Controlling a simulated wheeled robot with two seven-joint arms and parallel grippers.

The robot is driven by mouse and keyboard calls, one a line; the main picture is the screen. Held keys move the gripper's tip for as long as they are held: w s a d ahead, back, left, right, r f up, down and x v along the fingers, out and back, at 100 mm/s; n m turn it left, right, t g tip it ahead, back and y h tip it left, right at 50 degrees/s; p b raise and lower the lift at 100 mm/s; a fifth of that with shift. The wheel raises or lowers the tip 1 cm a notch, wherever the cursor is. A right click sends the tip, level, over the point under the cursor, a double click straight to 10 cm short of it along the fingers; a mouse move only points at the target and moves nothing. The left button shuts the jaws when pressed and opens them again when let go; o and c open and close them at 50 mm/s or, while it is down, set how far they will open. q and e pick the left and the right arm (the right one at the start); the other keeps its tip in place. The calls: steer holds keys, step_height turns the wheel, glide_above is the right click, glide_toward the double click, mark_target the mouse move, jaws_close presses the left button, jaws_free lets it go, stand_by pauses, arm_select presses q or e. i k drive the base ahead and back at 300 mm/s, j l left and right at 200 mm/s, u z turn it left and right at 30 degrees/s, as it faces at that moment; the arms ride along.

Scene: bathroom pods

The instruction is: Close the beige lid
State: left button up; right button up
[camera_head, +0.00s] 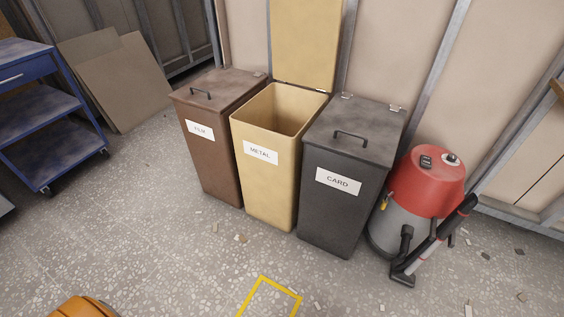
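The beige lid (304,42) stands upright, open, at the back edge of the beige bin (266,190) labelled METAL. It leans near the wall frame and its top is cut off by the picture's upper edge. The bin's mouth is open and its inside looks empty as far as I can see. Neither of my grippers shows in the head view.
A brown bin (214,158) with its lid shut stands to the left, and a dark grey CARD bin (335,210), also shut, to the right. A red and grey vacuum (432,185) is further right. A blue cart (45,115) stands left. The floor in front is mostly clear.

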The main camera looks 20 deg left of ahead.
mark_target(305, 34)
steer(key=i+j+z, duration=0.25)
steer(key=j+z, duration=0.2)
steer(key=j, duration=0.3)
steer(key=i+j+z, duration=0.1)
steer(key=j+z, duration=0.4)
steer(key=j, duration=0.3)
steer(key=j+z, duration=0.45)
steer(key=j, duration=0.35)
steer(key=k+j+z, duration=0.2)
steer(key=j+z, duration=0.25)
steer(key=j, duration=0.35)
